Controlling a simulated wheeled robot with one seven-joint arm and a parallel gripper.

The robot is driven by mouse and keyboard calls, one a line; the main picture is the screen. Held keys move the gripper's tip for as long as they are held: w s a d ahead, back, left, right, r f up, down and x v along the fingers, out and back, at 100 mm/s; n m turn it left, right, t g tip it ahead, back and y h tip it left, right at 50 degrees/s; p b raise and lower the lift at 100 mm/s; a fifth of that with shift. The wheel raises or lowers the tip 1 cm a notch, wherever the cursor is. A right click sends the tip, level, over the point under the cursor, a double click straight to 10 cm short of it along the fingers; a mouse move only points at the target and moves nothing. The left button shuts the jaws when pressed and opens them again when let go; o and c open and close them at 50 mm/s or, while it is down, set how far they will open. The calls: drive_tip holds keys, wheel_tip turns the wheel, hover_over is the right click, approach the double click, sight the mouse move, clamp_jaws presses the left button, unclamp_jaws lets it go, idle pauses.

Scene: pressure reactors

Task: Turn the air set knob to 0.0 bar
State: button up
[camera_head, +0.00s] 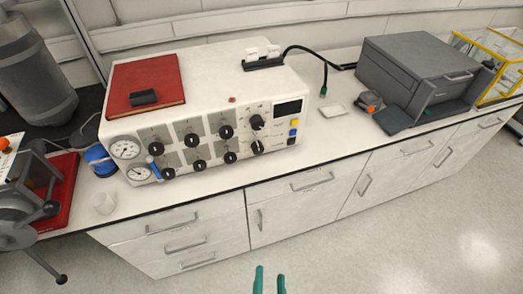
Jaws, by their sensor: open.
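A white control console (215,100) stands on the bench with several black knobs on its front panel. Which one is the air set knob cannot be told, as the labels and dial markings are too small to read. Two round gauges, an upper one (125,149) and a lower one (139,174), sit at the panel's left end. A blue handle (155,170) is beside the lower gauge. A dark display (288,108) is at the right end. My gripper (270,281) shows as two teal fingertips at the bottom edge, open and empty, in front of the cabinets and apart from the console.
A red book (147,80) with a black object lies on top of the console. A grey printer-like device (420,72) stands at the right. The floor before the white cabinets (300,205) is clear.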

drive_tip(key=w+d+m, duration=0.1)
drive_tip(key=w+m, duration=0.5)
drive_tip(key=w, duration=0.4)
drive_tip(key=m+t+y, duration=0.2)
drive_tip(key=m+y, duration=0.4)
drive_tip(key=m, duration=0.2)
approach(259, 151)
drive_tip(key=x, duration=1)
drive_tip(key=shift+w+a, duration=0.15)
drive_tip(key=shift+w, duration=0.05)
drive_tip(key=c, duration=1)
